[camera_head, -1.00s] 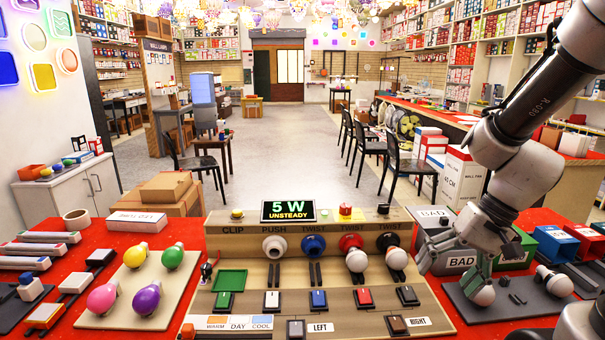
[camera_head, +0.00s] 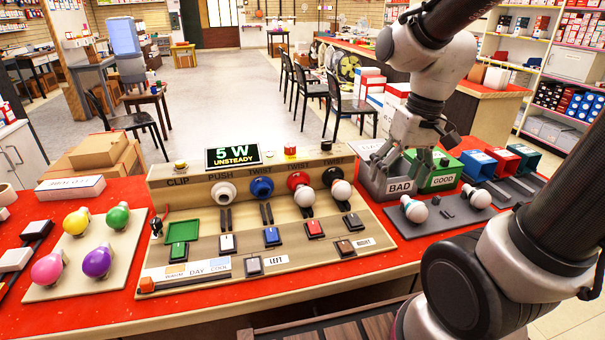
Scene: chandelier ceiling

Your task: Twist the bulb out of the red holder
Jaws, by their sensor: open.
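A round white bulb (camera_head: 305,196) sits in the red holder (camera_head: 298,180) on the wooden test board, under a TWIST label. A second white bulb (camera_head: 340,191) sits in the black holder (camera_head: 332,175) just to the right. My gripper (camera_head: 408,160) points down at the grey BAD bin (camera_head: 374,184), right of the red holder and apart from it. Its fingers look spread, and I see nothing held between them. The bin's inside is partly hidden. The display (camera_head: 233,156) reads 5 W UNSTEADY.
The white holder (camera_head: 224,192) and blue holder (camera_head: 262,187) are empty. A green GOOD bin (camera_head: 440,176) adjoins the BAD bin. Two white bulbs (camera_head: 415,210) lie on a dark tray in front. My arm covers the right foreground.

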